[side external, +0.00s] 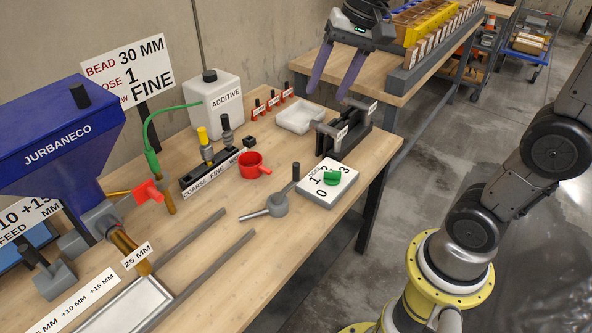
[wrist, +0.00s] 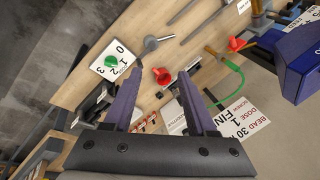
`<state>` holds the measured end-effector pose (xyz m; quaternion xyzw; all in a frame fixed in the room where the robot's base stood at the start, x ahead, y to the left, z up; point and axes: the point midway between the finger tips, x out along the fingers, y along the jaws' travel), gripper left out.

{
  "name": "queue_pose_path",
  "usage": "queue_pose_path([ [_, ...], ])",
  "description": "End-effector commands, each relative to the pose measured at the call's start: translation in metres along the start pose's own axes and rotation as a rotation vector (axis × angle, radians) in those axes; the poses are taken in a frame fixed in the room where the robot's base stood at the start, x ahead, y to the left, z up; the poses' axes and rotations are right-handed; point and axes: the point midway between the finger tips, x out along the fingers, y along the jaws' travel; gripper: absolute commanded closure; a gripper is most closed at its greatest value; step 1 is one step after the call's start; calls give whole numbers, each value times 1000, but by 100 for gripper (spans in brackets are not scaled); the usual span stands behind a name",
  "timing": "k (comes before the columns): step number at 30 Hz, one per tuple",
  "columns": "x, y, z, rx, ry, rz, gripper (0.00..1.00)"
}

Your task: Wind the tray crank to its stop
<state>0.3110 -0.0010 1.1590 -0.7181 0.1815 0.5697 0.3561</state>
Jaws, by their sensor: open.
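A grey crank (side external: 277,205) with a round hub, an upright black handle and a thin arm pointing left stands on the wooden bench, near the ends of two grey rails. I take it for the tray crank. It also shows in the wrist view (wrist: 152,44), beyond my fingertips. The pale metal tray (side external: 132,303) lies by the rails at the lower left. My gripper (side external: 328,88) is open and empty, raised above the back right of the bench, well apart from the crank. Its two purple fingers show in the wrist view (wrist: 158,82).
A numbered plate with a green knob (side external: 333,177) is right of the crank. A red cup (side external: 254,165) and a selector block with black and yellow levers (side external: 212,174) stand behind it. A white additive jug (side external: 216,103) and blue hopper (side external: 60,135) stand farther left.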

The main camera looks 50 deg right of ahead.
Motion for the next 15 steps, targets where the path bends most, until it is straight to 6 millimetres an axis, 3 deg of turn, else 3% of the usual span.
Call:
queue_pose_path([
  [1,11,-7,-18,59,-31,14,43],
  [8,66,-19,-89,304,-151,68,43],
  [15,148,2,-153,504,-273,133,43],
])
